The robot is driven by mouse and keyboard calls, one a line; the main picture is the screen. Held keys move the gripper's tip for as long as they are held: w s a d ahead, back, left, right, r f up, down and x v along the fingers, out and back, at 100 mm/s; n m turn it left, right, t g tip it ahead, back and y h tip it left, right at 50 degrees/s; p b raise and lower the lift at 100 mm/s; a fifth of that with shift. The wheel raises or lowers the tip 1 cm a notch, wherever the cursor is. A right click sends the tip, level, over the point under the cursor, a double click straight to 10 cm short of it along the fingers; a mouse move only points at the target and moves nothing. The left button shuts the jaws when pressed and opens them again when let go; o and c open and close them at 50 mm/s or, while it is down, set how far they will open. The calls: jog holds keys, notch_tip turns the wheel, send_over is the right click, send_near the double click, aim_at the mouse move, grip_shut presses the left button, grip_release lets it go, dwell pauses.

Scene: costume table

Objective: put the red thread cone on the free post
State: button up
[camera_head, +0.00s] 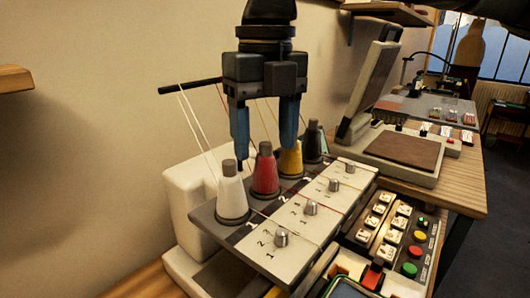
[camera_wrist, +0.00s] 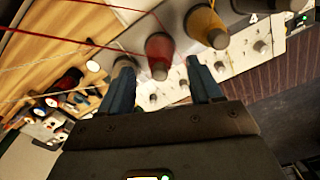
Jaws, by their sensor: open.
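The red thread cone (camera_head: 265,176) stands upright in a row of cones on the grey rack of the machine, between a white cone (camera_head: 231,195) and a yellow cone (camera_head: 291,160). A black cone (camera_head: 313,145) stands at the far end. My gripper (camera_head: 265,152) points down over the row, open and empty, its blue fingers at either side of the red cone's top. In the wrist view the red cone (camera_wrist: 160,52) shows beyond the gap between my fingers (camera_wrist: 162,78). I cannot make out a bare post; the fingers hide part of the row.
Threads run from the cones to a dark bar (camera_head: 190,85) behind. A white panel (camera_head: 296,226) with metal knobs lies in front of the row. A button panel (camera_head: 408,240) is at right, and a flat press (camera_head: 400,150) stands behind it. The wall is close at left.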

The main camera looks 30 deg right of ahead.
notch_tip(320, 180, up, 9)
dwell(0.3)
